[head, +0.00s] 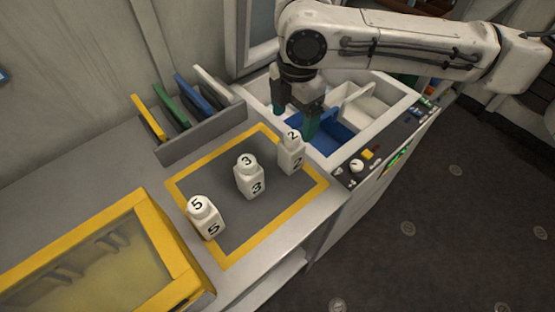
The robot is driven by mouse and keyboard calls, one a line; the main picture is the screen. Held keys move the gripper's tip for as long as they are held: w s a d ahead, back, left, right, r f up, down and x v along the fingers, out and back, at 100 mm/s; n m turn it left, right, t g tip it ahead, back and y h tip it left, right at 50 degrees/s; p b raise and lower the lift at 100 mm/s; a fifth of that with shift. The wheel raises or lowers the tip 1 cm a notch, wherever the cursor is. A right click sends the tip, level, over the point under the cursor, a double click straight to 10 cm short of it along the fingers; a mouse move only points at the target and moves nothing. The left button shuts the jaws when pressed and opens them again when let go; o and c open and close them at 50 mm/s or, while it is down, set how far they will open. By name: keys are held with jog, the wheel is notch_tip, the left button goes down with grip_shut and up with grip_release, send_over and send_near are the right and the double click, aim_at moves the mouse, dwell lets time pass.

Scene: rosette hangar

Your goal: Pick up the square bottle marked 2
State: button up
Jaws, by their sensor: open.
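The square bottle marked 2 (291,158) is white and stands upright at the far right part of a grey mat with a yellow border (228,208). Its number shows on the cap and on the side. My gripper (295,118) points down just behind the bottle, over the near part of a white bin with a blue compartment. Its two green-tipped fingers are apart with nothing seen between them. The right finger shows close beside the bottle's cap in the picture; I cannot tell whether they touch.
White bottles marked 3 (249,178) and 5 (206,219) stand on the mat. A rack (205,133) holds yellow, green, blue and white panels. A yellow-framed case (90,265) is at lower left. A control panel with knobs (375,152) edges the bin (405,96).

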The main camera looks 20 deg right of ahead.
aim_at(291, 148)
jog(key=shift+s+d+f, duration=0.1)
jog(key=shift+d+f, duration=0.15)
jog(key=shift+f, duration=0.15)
jog(key=f, duration=0.5)
jog(key=f+p, duration=0.1)
jog(key=f, duration=0.4)
jog(key=shift+w+a, duration=0.2)
jog(key=shift+c, duration=0.4)
jog(key=c, duration=1.1)
